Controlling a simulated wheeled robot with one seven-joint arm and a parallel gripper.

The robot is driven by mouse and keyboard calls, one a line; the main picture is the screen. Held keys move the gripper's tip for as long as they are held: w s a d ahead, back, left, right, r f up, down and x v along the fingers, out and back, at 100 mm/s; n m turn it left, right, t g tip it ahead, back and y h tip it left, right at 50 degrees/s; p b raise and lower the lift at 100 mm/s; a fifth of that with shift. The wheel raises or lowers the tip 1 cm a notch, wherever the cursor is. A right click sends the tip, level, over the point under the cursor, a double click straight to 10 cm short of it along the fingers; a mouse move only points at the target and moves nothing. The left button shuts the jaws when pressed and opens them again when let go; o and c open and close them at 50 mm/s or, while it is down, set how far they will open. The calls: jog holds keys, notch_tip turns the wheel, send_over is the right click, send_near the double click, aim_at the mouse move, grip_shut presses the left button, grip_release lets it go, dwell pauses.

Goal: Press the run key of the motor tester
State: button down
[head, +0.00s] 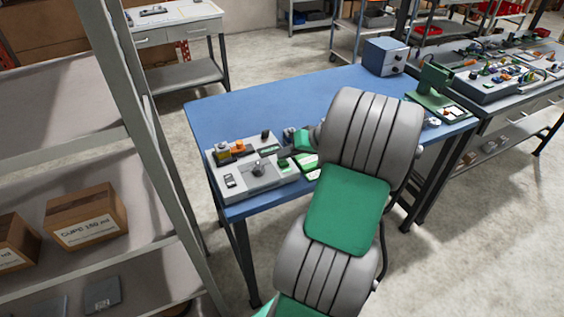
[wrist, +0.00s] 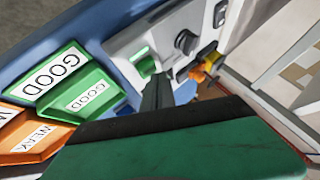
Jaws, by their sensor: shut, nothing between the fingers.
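The motor tester (head: 232,182) is a light grey box at the left front of the blue table, with a dark knob, a small display and yellow and orange parts on top. In the wrist view its panel (wrist: 125,45) shows a green key (wrist: 146,66), which I take for the run key, beside dark knobs. A bright green strip shows at the key. My gripper (wrist: 156,86) is shut and empty, its fingertips right by the green key. I cannot tell whether they touch it. In the head view my gripper (head: 285,154) is over the tester's right side, partly hidden by my arm.
Green trays marked GOOD (wrist: 60,72) and an orange tray marked WEAK (wrist: 38,138) lie beside the tester. A blue-grey box (head: 385,56) and a green device (head: 432,82) stand at the table's far right. A shelf post (head: 140,110) rises at left. The table's middle is clear.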

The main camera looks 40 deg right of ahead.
aim_at(286, 163)
jog(key=shift+f+b, duration=0.3)
jog(key=shift+f, duration=0.2)
dwell(0.6)
jog(key=shift+r+p, duration=0.8)
jog(key=shift+r, duration=0.15)
jog(key=shift+r, duration=0.1)
notch_tip(286, 163, up, 6)
jog(key=p, duration=0.5)
jog(key=c, duration=2.2)
grip_release()
